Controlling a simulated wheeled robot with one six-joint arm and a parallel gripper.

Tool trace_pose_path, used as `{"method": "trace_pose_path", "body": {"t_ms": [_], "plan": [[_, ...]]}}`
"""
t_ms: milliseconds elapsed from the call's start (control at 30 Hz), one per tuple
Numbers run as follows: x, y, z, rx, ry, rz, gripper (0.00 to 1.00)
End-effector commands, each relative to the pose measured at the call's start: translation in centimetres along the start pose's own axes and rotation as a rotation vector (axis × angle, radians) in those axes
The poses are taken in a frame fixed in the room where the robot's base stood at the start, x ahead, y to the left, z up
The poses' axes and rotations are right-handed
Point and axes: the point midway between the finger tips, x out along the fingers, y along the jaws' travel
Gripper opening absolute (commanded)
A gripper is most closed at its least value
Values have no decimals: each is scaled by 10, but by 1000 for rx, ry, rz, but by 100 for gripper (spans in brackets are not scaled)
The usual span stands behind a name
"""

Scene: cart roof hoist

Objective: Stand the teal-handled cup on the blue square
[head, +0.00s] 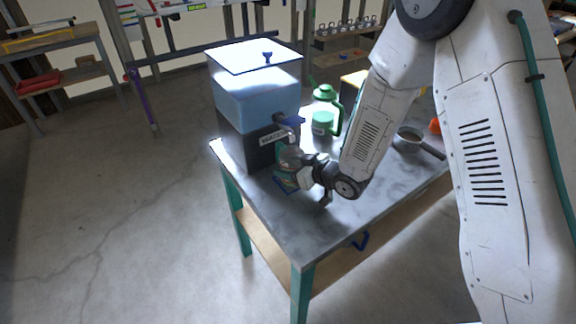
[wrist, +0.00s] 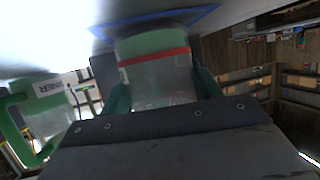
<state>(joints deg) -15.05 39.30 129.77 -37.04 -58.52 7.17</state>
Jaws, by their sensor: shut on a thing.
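A pale cup with a green end and a red band (wrist: 158,62) sits between the two teal fingers of my gripper (wrist: 163,92) in the wrist view. My gripper is shut on it. In the head view my gripper (head: 304,172) is low over the table's near left part, beside the water dispenser, and hides most of the cup. The blue square (head: 287,187) shows partly beneath. In the wrist view its blue edge (wrist: 205,20) frames the cup's far end. I cannot tell whether the cup touches it. The cup's handle is not clearly seen.
A green-handled jug (head: 325,112) stands behind. A dark-handled pan (head: 411,138) and an orange item (head: 435,126) lie at right. The table's front (head: 310,230) is clear.

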Motion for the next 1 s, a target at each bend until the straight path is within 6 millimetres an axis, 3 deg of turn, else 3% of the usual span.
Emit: {"method": "trace_pose_path", "body": {"t_ms": [267, 300, 367, 733, 1000], "plan": [[2, -2, 2, -2, 0, -4, 34], [2, -2, 1, -2, 0, -4, 74], [2, -2, 1, -2, 1, -3, 84], [-4, -1, -2, -2, 1, -2, 84], [-56, 0, -2, -1, 1, 1, 84]]}}
